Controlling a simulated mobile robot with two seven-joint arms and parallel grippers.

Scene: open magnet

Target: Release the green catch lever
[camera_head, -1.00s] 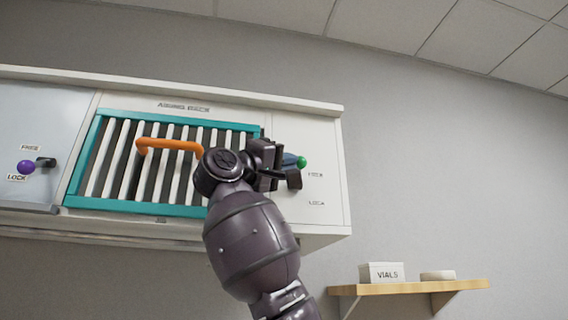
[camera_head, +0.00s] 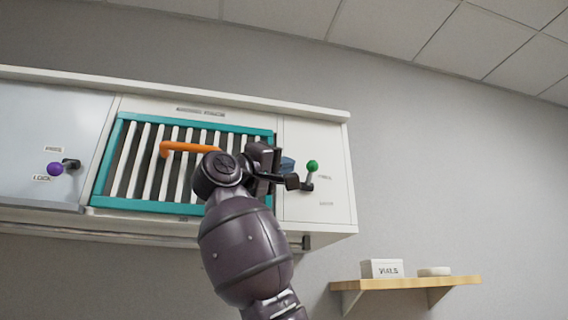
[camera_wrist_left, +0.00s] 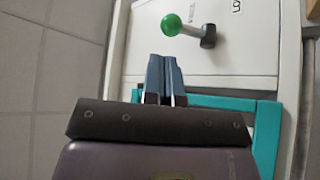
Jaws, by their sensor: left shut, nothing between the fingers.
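The green catch lever (camera_head: 312,167) is on the white panel right of the teal-framed grille. Its green knob points up from a dark pivot, beside the upper of two small labels. In the left wrist view the knob (camera_wrist_left: 171,25) and grey stem show clear of the fingers. My left gripper (camera_head: 287,165) is just left of the lever, shut and empty. In the left wrist view its blue-grey fingers (camera_wrist_left: 165,75) lie together, with a visible gap to the knob. The wrist hides part of the grille. My right gripper is not in view.
The teal grille (camera_head: 112,160) has an orange handle (camera_head: 185,147). A purple-knobbed lever (camera_head: 56,169) is on the left panel, by FREE and LOCK labels. A wooden shelf (camera_head: 405,283) at lower right holds a VIALS box (camera_head: 382,268). The wall right of the cabinet is bare.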

